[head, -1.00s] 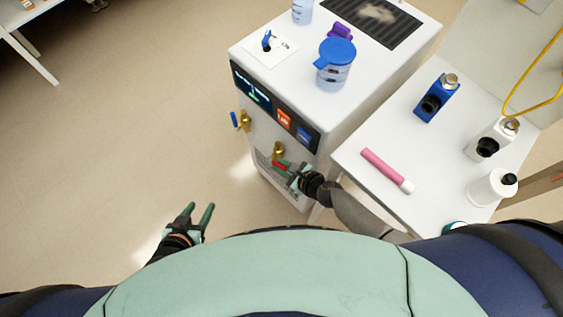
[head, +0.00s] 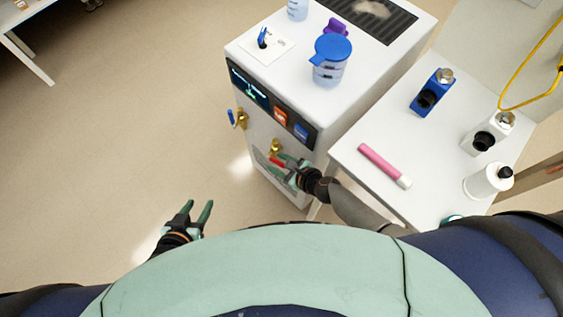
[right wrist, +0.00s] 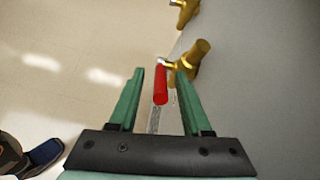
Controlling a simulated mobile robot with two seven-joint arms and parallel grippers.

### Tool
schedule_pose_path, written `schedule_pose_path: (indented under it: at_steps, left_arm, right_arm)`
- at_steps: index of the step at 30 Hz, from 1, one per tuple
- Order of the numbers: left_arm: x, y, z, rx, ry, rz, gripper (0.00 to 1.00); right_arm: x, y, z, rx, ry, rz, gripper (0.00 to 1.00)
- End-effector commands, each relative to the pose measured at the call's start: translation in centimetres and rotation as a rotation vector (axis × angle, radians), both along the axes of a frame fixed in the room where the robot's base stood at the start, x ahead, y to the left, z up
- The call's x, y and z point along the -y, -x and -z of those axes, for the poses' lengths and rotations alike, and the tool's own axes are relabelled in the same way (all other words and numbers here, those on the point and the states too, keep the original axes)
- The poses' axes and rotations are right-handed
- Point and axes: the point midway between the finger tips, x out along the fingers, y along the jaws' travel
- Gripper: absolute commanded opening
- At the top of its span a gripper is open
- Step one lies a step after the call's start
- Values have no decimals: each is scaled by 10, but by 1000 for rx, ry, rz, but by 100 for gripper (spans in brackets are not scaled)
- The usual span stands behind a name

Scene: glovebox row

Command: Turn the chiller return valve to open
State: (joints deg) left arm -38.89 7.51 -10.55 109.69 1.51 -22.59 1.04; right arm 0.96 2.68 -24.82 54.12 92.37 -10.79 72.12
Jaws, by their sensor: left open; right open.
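The white chiller (head: 311,152) stands at centre with two brass valves on its front. The nearer valve (head: 275,146) has a red lever; the other valve (head: 242,119) has a blue lever (head: 231,118). I cannot read which is the return. My right gripper (head: 281,167) is at the red lever. My left gripper (head: 198,207) is open and empty over the floor.
A blue-lidded jug (head: 331,62) and a purple item (head: 336,27) stand on the chiller top. A white table (head: 376,202) at right holds a pink tube (head: 384,165) and several bottles. The floor left of the chiller is clear.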

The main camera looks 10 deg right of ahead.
Motion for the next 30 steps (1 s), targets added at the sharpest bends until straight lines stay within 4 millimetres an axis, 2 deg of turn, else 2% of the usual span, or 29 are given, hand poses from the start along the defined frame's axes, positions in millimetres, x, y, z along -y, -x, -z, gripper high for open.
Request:
schedule_pose_path:
  at_steps: [5, 12, 18, 24, 30]
  left_arm:
    - [0, 0, -13, 0, -1, 1, 50]
    - [0, 0, -40, 0, -1, 1, 50]
    - [0, 0, -53, 0, -1, 1, 50]
    - [0, 0, -56, 0, -1, 1, 50]
    - [0, 0, -56, 0, -1, 1, 50]
  right_arm:
    - [9, 11, -12, -1, 1, 0, 48]
    - [33, 46, -44, -2, 2, 0, 48]
    - [51, 70, -63, -1, 1, 0, 48]
    - [59, 82, -72, -1, 0, -1, 48]
    - [60, 83, -72, -1, 0, -1, 48]
